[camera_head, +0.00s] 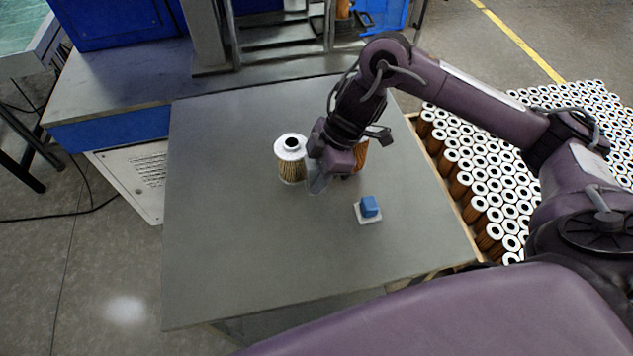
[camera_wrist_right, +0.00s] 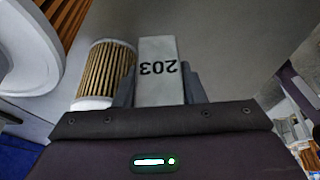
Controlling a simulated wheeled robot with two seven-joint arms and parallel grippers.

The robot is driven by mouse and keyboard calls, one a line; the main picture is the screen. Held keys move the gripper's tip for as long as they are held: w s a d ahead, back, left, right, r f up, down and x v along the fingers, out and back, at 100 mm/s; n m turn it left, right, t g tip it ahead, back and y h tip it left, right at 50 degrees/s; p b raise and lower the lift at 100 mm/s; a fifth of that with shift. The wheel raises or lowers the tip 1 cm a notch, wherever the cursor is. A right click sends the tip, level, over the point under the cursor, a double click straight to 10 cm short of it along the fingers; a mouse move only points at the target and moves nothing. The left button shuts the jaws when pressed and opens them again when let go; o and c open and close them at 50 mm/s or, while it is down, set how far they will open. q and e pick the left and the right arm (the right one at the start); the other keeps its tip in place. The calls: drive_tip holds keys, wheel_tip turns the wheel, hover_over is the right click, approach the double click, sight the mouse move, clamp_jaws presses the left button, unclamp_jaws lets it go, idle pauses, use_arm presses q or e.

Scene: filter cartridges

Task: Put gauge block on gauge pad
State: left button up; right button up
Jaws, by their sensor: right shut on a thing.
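My right gripper (camera_head: 318,184) is over the middle of the grey table, pointing down. In the right wrist view its fingers (camera_wrist_right: 158,88) are shut on a pale grey block marked 203 (camera_wrist_right: 158,55), which I take as the gauge block. In the head view the block is hard to tell apart from the fingers, and I cannot tell whether it touches the table. I cannot tell for sure that this is the gauge pad. My left gripper is out of view.
A pleated filter cartridge (camera_head: 291,166) stands just left of my right gripper; another (camera_head: 361,156) is partly hidden behind it. Many cartridges (camera_head: 490,170) fill a crate at the right. The table's (camera_head: 235,250) left and front are bare. Machinery stands behind.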

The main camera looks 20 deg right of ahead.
drive_tip(key=shift+f+b, duration=0.3)
drive_tip(key=shift+f, duration=1.1)
drive_tip(key=shift+f, duration=0.15)
drive_tip(key=o, duration=1)
